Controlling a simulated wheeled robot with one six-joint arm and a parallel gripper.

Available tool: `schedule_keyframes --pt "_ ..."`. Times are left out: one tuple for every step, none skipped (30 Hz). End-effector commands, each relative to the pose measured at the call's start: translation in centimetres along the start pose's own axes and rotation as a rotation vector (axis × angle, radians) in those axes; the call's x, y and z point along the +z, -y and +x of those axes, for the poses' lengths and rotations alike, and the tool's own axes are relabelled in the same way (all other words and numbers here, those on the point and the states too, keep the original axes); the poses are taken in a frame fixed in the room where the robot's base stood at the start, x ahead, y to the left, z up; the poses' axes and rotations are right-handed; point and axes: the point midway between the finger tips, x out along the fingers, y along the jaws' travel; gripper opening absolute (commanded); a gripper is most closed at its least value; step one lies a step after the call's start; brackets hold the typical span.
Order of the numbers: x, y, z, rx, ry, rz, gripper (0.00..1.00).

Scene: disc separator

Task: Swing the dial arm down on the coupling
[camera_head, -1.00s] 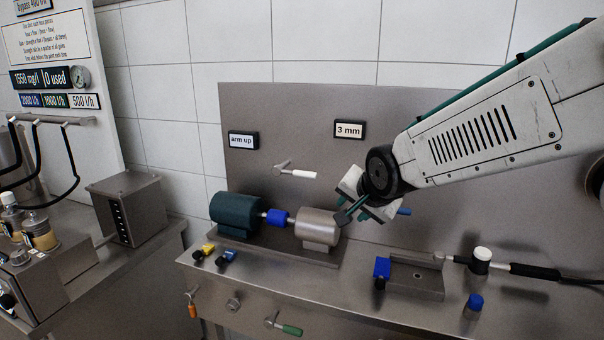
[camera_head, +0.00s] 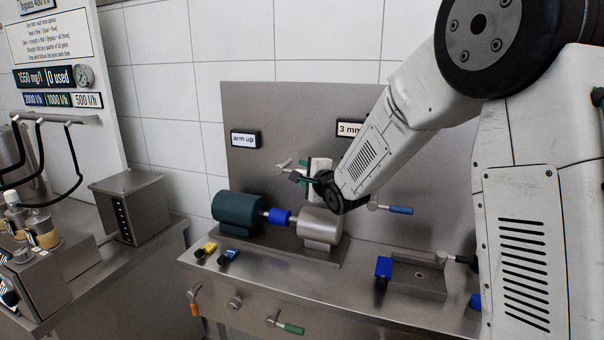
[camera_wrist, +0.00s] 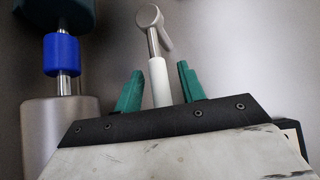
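The dial arm (camera_head: 284,164) is a metal lever with a white handle on the back panel, above the coupling. In the wrist view the dial arm (camera_wrist: 159,82) shows its round hub at the top and its white handle pointing toward me. My gripper (camera_head: 300,171) is at the handle; in the wrist view its green fingers (camera_wrist: 160,88) stand on either side of the handle, open, with small gaps. The blue coupling (camera_head: 279,216) sits on the shaft between a dark green motor (camera_head: 236,212) and a silver cylinder (camera_head: 320,226). The coupling (camera_wrist: 61,54) also shows left of my fingers.
An "arm up" sign (camera_head: 243,139) and a partly hidden "3 mm" sign (camera_head: 349,128) are on the panel. A blue-handled lever (camera_head: 399,210) is to the right. Yellow (camera_head: 206,249) and blue (camera_head: 229,256) handled parts lie in front of the motor.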

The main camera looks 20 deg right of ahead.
Motion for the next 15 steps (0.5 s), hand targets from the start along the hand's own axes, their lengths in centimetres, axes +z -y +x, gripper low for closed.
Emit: schedule_keyframes --pt "0.01 -0.09 0.59 0.002 0.0 0.0 0.4" --pt "0.01 -0.07 0.84 0.001 0.0 0.0 0.4" --pt "0.02 -0.02 1.11 0.001 0.0 0.0 0.4" --pt "0.02 -0.02 1.26 0.001 0.0 -0.001 0.4" --pt "0.02 -0.03 1.37 0.001 0.0 -0.001 0.4" --pt "0.01 -0.05 1.46 0.001 0.0 0.0 0.4" --pt "0.01 -0.05 1.5 0.002 0.0 0.0 0.4" --pt "0.01 -0.05 1.52 0.002 0.0 0.0 0.4" --pt "0.0 -0.05 1.52 0.002 -0.001 0.0 0.4" --pt "0.0 -0.04 1.51 0.001 -0.001 0.0 0.4" --pt "0.0 -0.04 1.51 0.001 -0.001 0.0 0.4" --pt "0.0 -0.04 1.5 0.001 -0.001 0.0 0.4" --pt "0.0 -0.03 1.5 0.001 -0.001 0.0 0.4" --pt "0.0 -0.03 1.49 0.001 -0.001 0.0 0.31" --pt "0.0 -0.03 1.49 0.001 -0.001 -0.001 0.2"
